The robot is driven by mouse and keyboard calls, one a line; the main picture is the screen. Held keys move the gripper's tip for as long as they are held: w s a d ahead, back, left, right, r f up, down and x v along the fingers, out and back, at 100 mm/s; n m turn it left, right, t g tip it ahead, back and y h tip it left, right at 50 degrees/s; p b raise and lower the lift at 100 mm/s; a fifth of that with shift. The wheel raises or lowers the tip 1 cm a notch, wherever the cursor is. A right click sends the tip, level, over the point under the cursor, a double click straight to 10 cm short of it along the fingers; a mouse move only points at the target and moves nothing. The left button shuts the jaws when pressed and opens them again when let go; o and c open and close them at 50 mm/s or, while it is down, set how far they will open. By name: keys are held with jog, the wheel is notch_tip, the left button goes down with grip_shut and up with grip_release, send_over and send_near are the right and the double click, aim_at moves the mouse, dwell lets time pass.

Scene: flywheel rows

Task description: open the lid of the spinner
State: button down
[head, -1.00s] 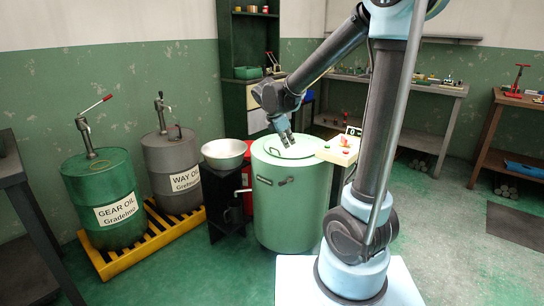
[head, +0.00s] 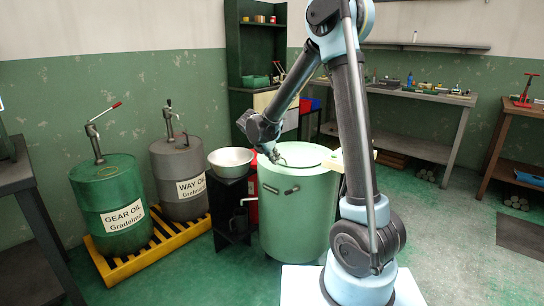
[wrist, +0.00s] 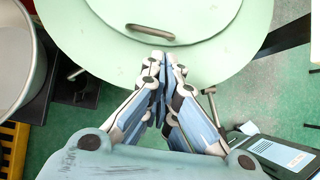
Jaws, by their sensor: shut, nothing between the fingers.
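The spinner (head: 300,220) is a pale green drum standing on the floor. Its round lid (head: 310,150) lies flat on top, and it looks closed. In the wrist view the lid (wrist: 205,18) shows a bar handle (wrist: 150,34) near its front edge. My gripper (head: 276,159) is at the drum's left front rim; in the wrist view its fingertips (wrist: 164,62) are together and empty, just short of the handle. I cannot tell whether they touch the rim.
A metal bowl (head: 231,160) on a black stand (head: 232,208) is close left of the drum. Green (head: 118,205) and grey (head: 180,178) oil drums stand on a yellow pallet (head: 150,248) farther left. Benches line the back and right.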

jog(key=shift+x, duration=2.05)
jog(key=shift+r, duration=0.15)
